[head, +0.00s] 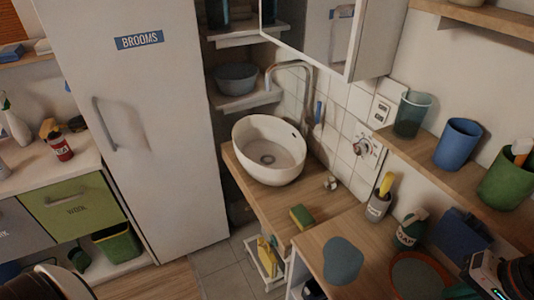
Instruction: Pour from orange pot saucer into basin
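The white basin (285,170) sits on a wooden counter below a metal tap, and I see its open top and the drain inside. A round saucer with an orange-brown rim (393,272) lies on the wooden worktop at the lower right. Its inside looks dark greenish, and I cannot tell what is in it. Part of my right arm with its gripper (488,276) shows in the lower right corner, to the right of the saucer. Its fingers are not clear. Only a rounded piece of my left arm shows at the lower left, and its gripper is out of view.
A grey-blue flat mat (343,260), a green bottle (409,231) and a cup with a yellow-handled tool (379,204) are near the saucer. A sponge (301,217) lies before the basin. A shelf with cups (458,144) overhangs the right. A tall cabinet (150,120) stands left.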

